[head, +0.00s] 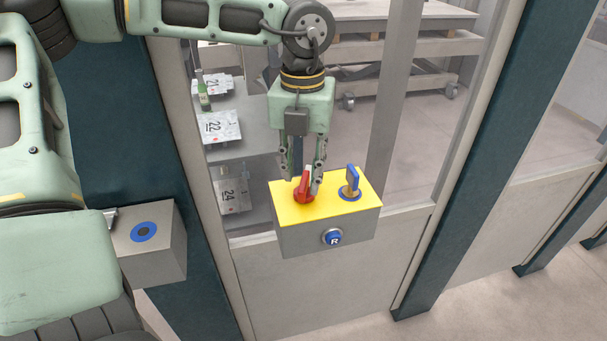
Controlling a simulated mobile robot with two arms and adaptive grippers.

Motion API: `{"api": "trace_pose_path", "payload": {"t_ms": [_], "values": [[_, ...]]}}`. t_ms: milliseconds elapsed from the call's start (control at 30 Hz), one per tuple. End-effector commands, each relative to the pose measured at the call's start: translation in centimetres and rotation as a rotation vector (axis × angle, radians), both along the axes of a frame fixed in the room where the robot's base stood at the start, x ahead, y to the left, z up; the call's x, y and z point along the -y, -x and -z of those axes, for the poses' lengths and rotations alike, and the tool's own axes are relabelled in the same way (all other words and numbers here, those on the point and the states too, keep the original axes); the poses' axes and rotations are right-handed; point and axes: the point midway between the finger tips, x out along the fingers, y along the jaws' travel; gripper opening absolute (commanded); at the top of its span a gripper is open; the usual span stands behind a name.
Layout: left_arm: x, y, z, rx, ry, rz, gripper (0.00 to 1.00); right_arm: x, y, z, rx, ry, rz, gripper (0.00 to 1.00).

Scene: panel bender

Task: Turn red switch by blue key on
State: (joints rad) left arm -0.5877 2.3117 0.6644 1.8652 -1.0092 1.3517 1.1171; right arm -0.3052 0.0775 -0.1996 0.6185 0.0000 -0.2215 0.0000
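The red switch (304,194) is on the yellow top of a grey control box (334,236). Its raised handle stands upright. The blue key (352,181) stands upright in a round blue lock to the right of the switch on the same top. My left gripper (305,184) points down at the red switch, with a finger on each side of its handle. I cannot tell whether the fingers press on the handle.
A blue button marked R (333,237) is on the box's front face. A grey box with a round blue part (144,232) is at the lower left. Dark posts and fence panels surround the control box.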

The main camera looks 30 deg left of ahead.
Motion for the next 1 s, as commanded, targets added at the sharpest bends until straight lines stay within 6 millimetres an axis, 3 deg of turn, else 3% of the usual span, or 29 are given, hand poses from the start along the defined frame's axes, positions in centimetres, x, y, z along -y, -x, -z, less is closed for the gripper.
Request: {"api": "trace_pose_path", "payload": {"t_ms": [200, 500, 833, 1000], "values": [[0.0, 0.0, 2.1, -0.001, 0.0, 0.0, 0.3, 0.0, -0.2, -0.5, 0.004, -0.001, 0.0, 0.3], [0.0, 0.0, 2.4, 0.001, 0.002, 0.0, 0.3, 0.0, -0.5, -0.5, 0.008, -0.001, 0.0, 0.3], [0.0, 0.0, 2.4, 0.001, 0.002, 0.0, 0.01, 0.1, -0.6, -0.5, 0.008, 0.0, -0.001, 0.3], [0.0, 0.0, 2.4, 0.0, 0.001, 0.0, 0.0, 0.2, -0.6, -0.5, 0.009, 0.002, -0.002, 0.3]]}}
